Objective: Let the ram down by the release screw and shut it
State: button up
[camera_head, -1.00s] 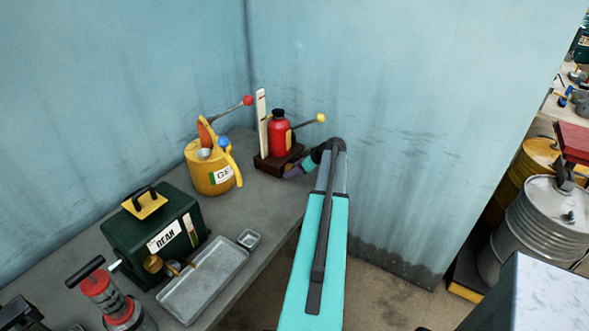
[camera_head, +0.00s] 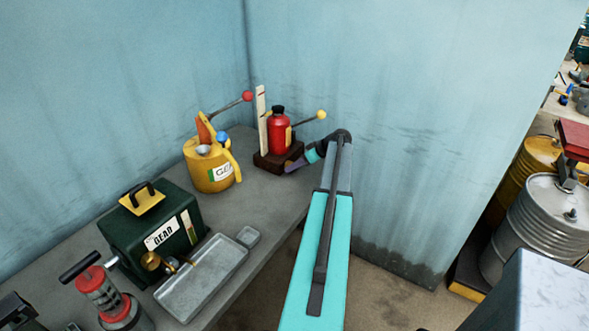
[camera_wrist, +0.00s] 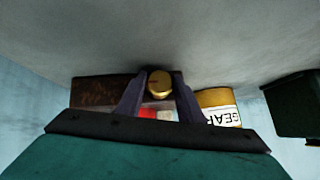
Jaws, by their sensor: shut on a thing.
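The red ram (camera_head: 279,136), a bottle-shaped jack with a black cap, stands upright on a dark brown base (camera_head: 268,161) in the back corner of the bench. A white marked scale (camera_head: 262,120) stands at its left. A lever with a yellow knob (camera_head: 321,115) sticks out to its right. My gripper (camera_head: 290,167) is at the front right of the base. The screw is hidden in the head view.
A yellow can (camera_head: 209,170) stands left of the ram, with a lever with a red ball (camera_head: 247,96) behind it. Blue walls close the corner behind.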

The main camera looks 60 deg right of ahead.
dwell(0.4)
jog(key=o, duration=1.1)
jog(key=b+v, duration=0.4)
jog(key=v, duration=1)
jog(key=shift+d+f, duration=0.1)
